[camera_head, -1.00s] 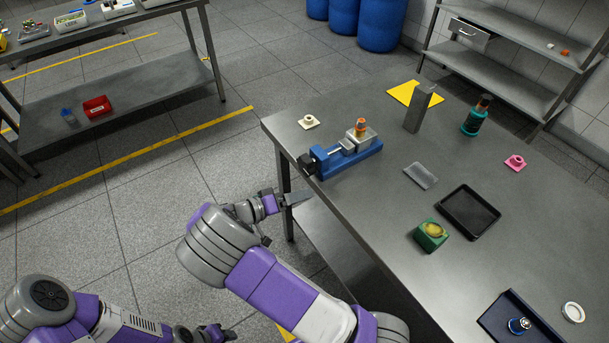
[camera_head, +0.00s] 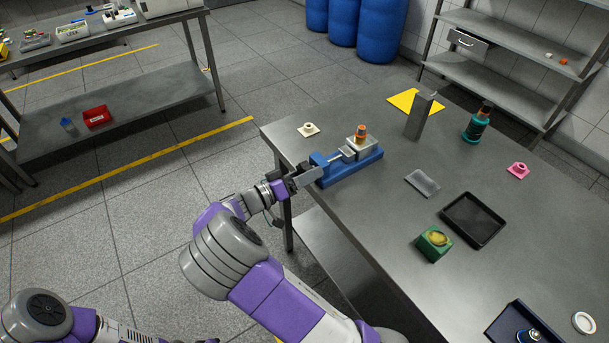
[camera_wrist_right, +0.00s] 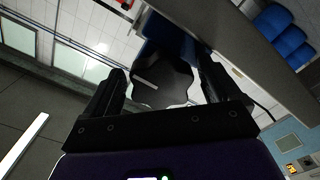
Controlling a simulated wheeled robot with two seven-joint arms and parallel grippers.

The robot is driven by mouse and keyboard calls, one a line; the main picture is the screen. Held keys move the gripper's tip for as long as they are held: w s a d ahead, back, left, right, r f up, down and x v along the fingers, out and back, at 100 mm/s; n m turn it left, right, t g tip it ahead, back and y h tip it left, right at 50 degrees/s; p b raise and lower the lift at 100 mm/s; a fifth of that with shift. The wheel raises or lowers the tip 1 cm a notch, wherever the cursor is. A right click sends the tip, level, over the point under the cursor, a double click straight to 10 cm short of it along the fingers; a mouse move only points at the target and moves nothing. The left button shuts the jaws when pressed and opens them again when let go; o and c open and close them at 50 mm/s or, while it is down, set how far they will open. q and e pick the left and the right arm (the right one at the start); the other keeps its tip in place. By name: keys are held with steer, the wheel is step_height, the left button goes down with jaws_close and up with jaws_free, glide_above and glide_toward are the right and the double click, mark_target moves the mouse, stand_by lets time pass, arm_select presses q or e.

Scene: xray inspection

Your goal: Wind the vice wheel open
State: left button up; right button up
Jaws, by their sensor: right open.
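The blue vice (camera_head: 352,170) lies at the table's near-left edge, its screw and light jaws showing. An orange-topped piece (camera_head: 361,133) stands at the jaw end; I cannot tell how firmly it is held. The black vice wheel (camera_wrist_right: 162,82) shows in the right wrist view between the two fingers of my right gripper (camera_wrist_right: 165,90), which is open around it with gaps on the sides. In the head view my right gripper (camera_head: 292,182) is at the vice's wheel end and mostly hides the wheel. My left gripper is barely visible at the bottom edge.
On the table (camera_head: 385,225) are a cream flanged piece (camera_head: 308,129), a grey upright block (camera_head: 419,116), a teal bottle (camera_head: 477,121), a green box (camera_head: 433,243) and a black tray (camera_head: 473,219). Floor left of the table is clear.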

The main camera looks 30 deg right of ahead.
steer(key=c, duration=1)
steer(key=shift+o, duration=0.2)
